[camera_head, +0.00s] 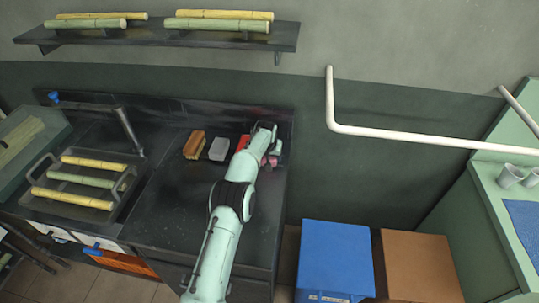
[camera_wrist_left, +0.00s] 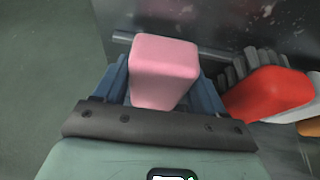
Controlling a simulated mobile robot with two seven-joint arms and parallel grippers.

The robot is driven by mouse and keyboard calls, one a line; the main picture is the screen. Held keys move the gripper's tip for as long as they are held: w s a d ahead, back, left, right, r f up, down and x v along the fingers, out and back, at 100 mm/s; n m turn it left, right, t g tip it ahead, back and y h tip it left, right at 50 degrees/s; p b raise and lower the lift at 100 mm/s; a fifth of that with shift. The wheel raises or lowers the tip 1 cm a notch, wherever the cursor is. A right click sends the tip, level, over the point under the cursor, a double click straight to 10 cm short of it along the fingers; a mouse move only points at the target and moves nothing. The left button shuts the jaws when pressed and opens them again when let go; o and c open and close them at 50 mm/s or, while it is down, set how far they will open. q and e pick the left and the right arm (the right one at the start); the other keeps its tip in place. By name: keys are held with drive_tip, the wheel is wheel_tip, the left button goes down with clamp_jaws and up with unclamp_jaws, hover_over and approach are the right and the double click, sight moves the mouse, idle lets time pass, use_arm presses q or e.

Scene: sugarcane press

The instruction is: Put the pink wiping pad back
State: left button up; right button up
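The pink wiping pad (camera_wrist_left: 165,70) sits between the two blue fingers of my left gripper (camera_wrist_left: 162,85) in the left wrist view, with both fingers against its sides. In the head view my left gripper (camera_head: 271,154) is at the back right corner of the dark counter (camera_head: 190,205), and only a bit of the pink pad (camera_head: 265,161) shows beside it. I cannot tell whether the pad touches the counter. My right gripper is not in view.
A red brush (camera_wrist_left: 270,92) with grey bristles is just right of the pad in the wrist view. A tray (camera_head: 57,163) of cane is further left.

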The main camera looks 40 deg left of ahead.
use_arm(q)
drive_tip(key=o, duration=0.4)
drive_tip(key=shift+c, duration=0.2)
drive_tip(key=b+v, duration=0.1)
drive_tip(key=v, duration=1.2)
drive_tip(key=shift+b, duration=0.35)
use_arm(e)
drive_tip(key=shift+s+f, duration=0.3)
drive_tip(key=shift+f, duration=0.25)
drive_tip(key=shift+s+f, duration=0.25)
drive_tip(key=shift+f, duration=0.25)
